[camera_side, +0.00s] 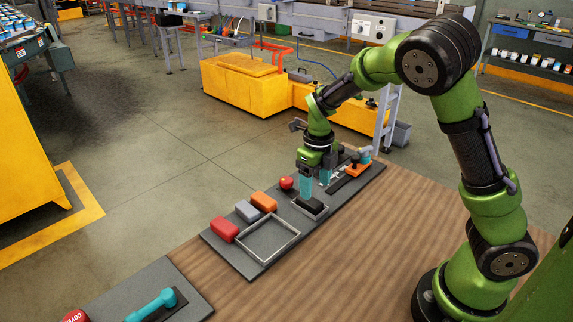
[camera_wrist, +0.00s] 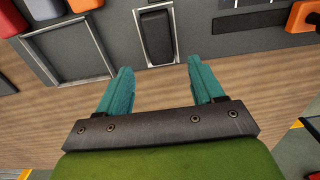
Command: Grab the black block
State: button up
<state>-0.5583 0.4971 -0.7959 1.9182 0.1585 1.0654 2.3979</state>
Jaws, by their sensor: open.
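The black block (camera_side: 313,204) lies in a small grey-framed slot on a dark mat, in the middle of the side view. In the wrist view the black block (camera_wrist: 157,38) is upper centre, in its frame, lengthwise up the picture. My gripper (camera_side: 315,187) points down above the slot with its teal fingers apart. In the wrist view my gripper (camera_wrist: 159,72) is open with nothing between the fingers, and the block appears just ahead of the fingertips. The exact height of the fingers over the block is hard to tell.
Left of the slot is an empty grey frame (camera_side: 268,238), with red (camera_side: 224,229), grey (camera_side: 247,211) and orange (camera_side: 264,201) blocks behind it. A red round object (camera_side: 286,183) stands close to my gripper. An orange object (camera_side: 356,169) is to the right. Bare wood lies in front.

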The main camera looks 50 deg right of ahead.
aim_at(312, 201)
jog(key=shift+w+f, duration=0.15)
jog(key=shift+f, duration=1.2)
jog(key=shift+w+f, duration=0.15)
jog(key=shift+f, duration=1.2)
jog(key=c, duration=1.1)
jog(key=shift+c, duration=0.2)
jog(key=shift+r, duration=0.15)
